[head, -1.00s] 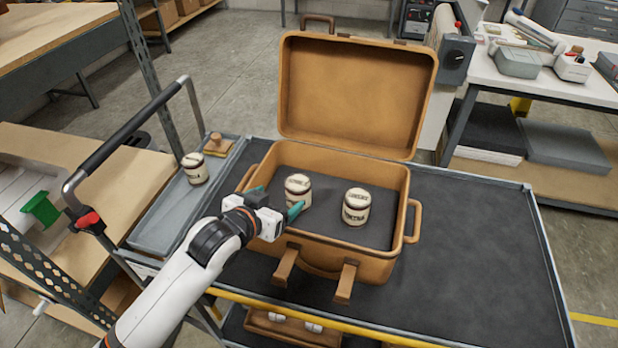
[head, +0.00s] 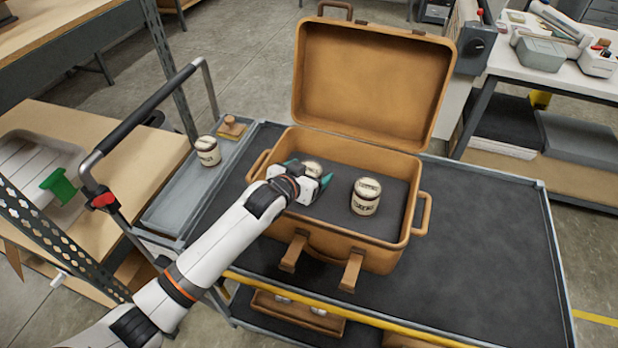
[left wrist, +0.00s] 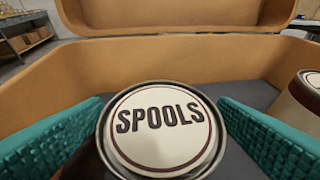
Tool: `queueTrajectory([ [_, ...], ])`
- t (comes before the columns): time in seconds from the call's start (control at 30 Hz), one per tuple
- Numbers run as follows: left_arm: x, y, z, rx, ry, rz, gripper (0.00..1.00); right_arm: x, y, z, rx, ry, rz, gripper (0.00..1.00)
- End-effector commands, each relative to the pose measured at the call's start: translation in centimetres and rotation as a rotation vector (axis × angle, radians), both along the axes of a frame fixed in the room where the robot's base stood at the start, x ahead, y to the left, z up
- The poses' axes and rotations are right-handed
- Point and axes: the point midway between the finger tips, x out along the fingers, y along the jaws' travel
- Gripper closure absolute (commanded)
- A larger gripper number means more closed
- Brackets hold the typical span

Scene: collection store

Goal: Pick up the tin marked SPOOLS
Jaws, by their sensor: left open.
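The tin marked SPOOLS (left wrist: 162,128) stands upright in the open tan case (head: 345,243). In the left wrist view its cream lid faces the camera, between the two teal fingers. My left gripper (head: 308,172) is open, with a finger on each side of this tin; I cannot tell whether they touch it. In the head view the gripper hides most of the tin, and only part of its lid (head: 312,166) shows. A second cream tin (head: 366,196) stands to the right in the case and shows at the right edge of the left wrist view (left wrist: 306,92). My right gripper is not in view.
The case's raised lid (head: 372,85) stands behind. A third tin (head: 208,151) and a wooden-knobbed block (head: 232,128) are in the grey tray (head: 185,205) at left. The cart top (head: 490,250) right of the case is clear.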

Motion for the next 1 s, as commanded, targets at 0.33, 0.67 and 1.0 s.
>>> queueTrajectory([
  [0.33,1.47,-0.91,-0.83,-0.001,-0.001,-0.001,0.19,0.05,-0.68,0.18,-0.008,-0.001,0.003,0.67],
  [0.67,1.45,-0.87,-0.82,0.000,0.000,0.000,0.55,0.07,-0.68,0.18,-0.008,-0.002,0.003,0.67],
  [1.0,1.49,-0.89,-0.64,-0.001,-0.003,0.000,0.77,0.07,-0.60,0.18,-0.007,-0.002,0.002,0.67],
])
